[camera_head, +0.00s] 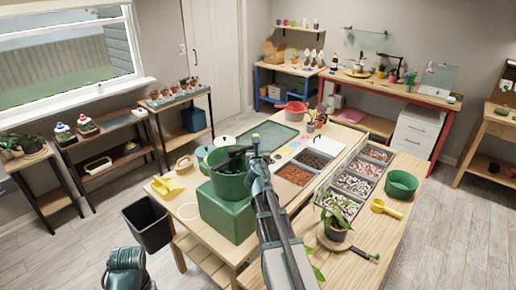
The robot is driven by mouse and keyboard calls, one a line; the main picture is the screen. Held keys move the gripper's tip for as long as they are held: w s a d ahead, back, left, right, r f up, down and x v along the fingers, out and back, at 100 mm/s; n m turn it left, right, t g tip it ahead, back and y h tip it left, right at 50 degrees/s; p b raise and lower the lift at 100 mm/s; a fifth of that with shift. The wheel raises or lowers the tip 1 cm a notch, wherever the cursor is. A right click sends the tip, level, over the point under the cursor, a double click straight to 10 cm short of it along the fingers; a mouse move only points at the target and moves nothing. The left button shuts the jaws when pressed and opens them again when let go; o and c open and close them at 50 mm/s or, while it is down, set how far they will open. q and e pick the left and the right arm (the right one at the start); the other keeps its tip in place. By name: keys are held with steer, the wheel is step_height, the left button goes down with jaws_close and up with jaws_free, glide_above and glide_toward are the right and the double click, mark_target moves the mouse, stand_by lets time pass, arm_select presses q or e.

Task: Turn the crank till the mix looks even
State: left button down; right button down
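A green mixing tub (230,184) sits on a green box-shaped base (226,214) on the near wooden table. A dark crank (236,150) spans the tub's top, with a tan-topped knob (255,138) at its right end. My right gripper (257,152) is at this knob, its arm reaching up from the bottom middle. Its fingers are too small and too covered to show whether they are closed on the knob. The mix inside the tub is mostly hidden by the rim and crank, so its evenness does not show. Only a link of my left arm shows, at bottom left; its gripper is out of view.
Right of the tub are a soil tray (294,175), a divided tray (355,184), a potted plant (336,228) and a green bowl (401,184). A yellow scoop (167,187) lies left. A black bin (148,224) stands on the floor beside the table.

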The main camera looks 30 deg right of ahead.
steer(key=x, duration=0.4)
steer(key=shift+w+a+r, duration=0.2)
steer(key=shift+w+a, duration=0.1)
steer(key=shift+w, duration=0.15)
steer(key=shift+w+a, duration=0.15)
steer(key=shift+w, duration=1)
steer(key=shift+w+a, duration=0.15)
steer(key=shift+w, duration=1.05)
